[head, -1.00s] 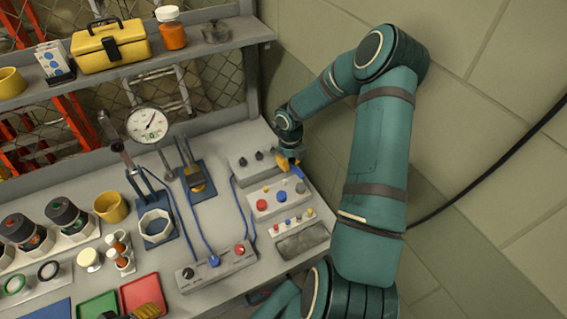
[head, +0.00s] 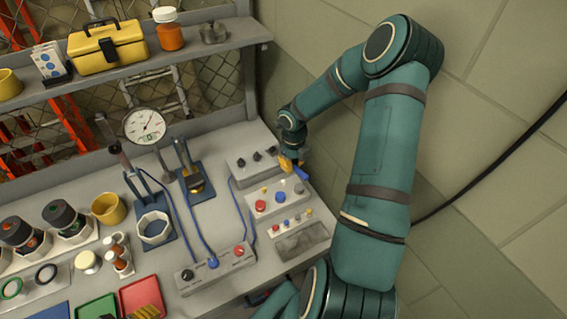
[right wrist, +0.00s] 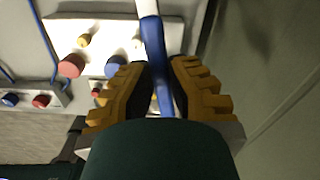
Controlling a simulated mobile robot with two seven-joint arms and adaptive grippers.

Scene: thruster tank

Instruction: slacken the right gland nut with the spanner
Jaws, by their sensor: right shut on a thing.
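My right gripper (head: 289,161) is at the right end of the bench, by the button panel. Its yellow fingers show large in the right wrist view (right wrist: 165,90), shut on a blue bar with a pale upper section, which looks like the spanner (right wrist: 152,40). The spanner's blue part shows just below the fingers in the head view (head: 297,174). Its working end is out of the wrist frame, and I cannot tell what it touches. I cannot make out which part is the right gland nut. What looks like my left gripper (head: 143,312) is partly cut off at the bottom edge.
A panel with coloured buttons (head: 262,220) lies below the right gripper, and a grey box with black knobs (head: 240,175) is beside it. Two blue stands (head: 172,236), a dial gauge (head: 144,125) and a control box (head: 200,272) fill the bench middle. A wall is close on the right.

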